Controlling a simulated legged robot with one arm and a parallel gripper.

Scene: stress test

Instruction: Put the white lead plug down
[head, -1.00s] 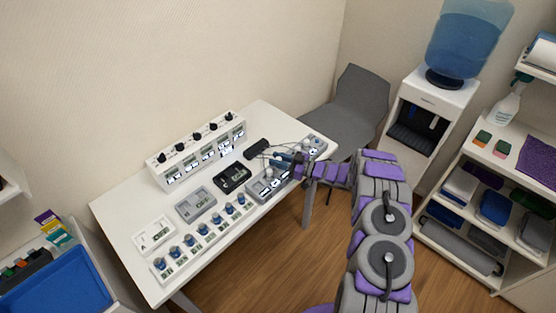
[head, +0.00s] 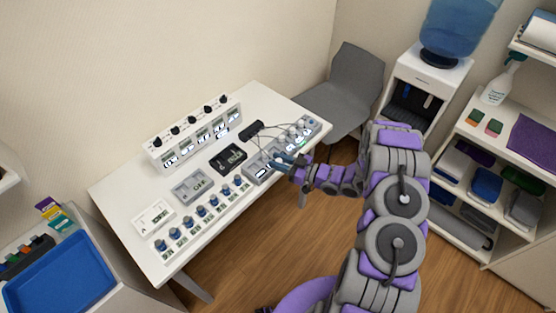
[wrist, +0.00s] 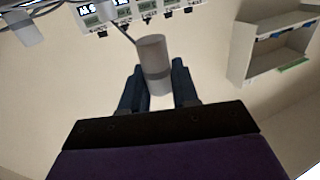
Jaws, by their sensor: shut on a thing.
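The white lead plug (wrist: 154,62) shows in the wrist view as a pale grey-white cylinder with a dark lead at its far end. It sits between the two dark blue fingers of my gripper (wrist: 158,72), which is shut on it. The plug cannot be made out there. Whether it touches anything is unclear.
A white panel with displays and black knobs (head: 195,135) stands along the table's back. A black device (head: 228,158), a small black box (head: 252,130) with leads and several blue-knobbed parts (head: 200,211) lie in front. A grey chair (head: 345,92) stands beyond the table.

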